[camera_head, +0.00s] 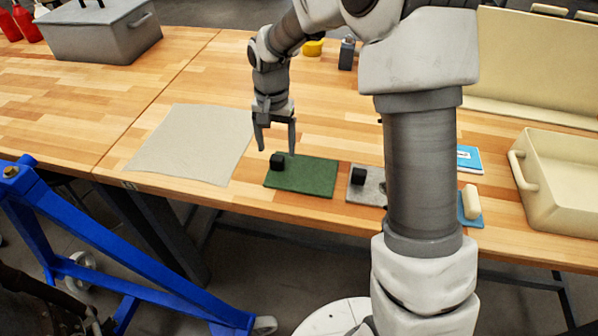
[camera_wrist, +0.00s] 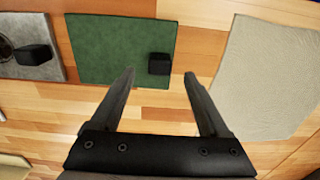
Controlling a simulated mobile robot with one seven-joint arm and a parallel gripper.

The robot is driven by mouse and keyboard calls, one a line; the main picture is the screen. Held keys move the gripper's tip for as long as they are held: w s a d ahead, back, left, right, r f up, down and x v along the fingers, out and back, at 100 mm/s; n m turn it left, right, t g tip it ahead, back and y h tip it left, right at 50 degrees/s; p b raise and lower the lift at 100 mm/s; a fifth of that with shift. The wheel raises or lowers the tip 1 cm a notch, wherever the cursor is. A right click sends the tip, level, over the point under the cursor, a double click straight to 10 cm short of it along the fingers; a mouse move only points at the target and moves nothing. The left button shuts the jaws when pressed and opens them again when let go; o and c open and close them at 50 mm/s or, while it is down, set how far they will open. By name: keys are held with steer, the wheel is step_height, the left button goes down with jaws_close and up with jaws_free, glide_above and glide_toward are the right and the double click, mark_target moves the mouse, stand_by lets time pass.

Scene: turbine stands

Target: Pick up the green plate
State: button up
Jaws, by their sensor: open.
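The green plate (camera_head: 305,177) lies flat near the front edge of the wooden table in the head view. A small black block (camera_head: 277,161) stands on its left part. In the wrist view the green plate (camera_wrist: 112,48) is at the top, left of centre, with the black block (camera_wrist: 159,63) near its lower right corner. My gripper (camera_head: 276,150) is open and empty, above the table by the block end of the plate. In the wrist view the fingertips of my gripper (camera_wrist: 160,74) sit apart, one on either side of the block in the picture, with no visible contact.
A beige cloth or sheet (camera_head: 190,143) lies left of the plate. A grey plate (camera_head: 360,190) with its own black block (camera_head: 358,175) lies close to the right. A cream bin (camera_head: 562,190) stands farther right. A grey box (camera_head: 100,32) is at the back left.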

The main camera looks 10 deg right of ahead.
mark_target(277, 157)
step_height(277, 157, down, 5)
steer(key=shift+f, duration=0.1)
jaws_close()
stand_by(0.5)
steer(key=shift+r, duration=0.2)
stand_by(0.8)
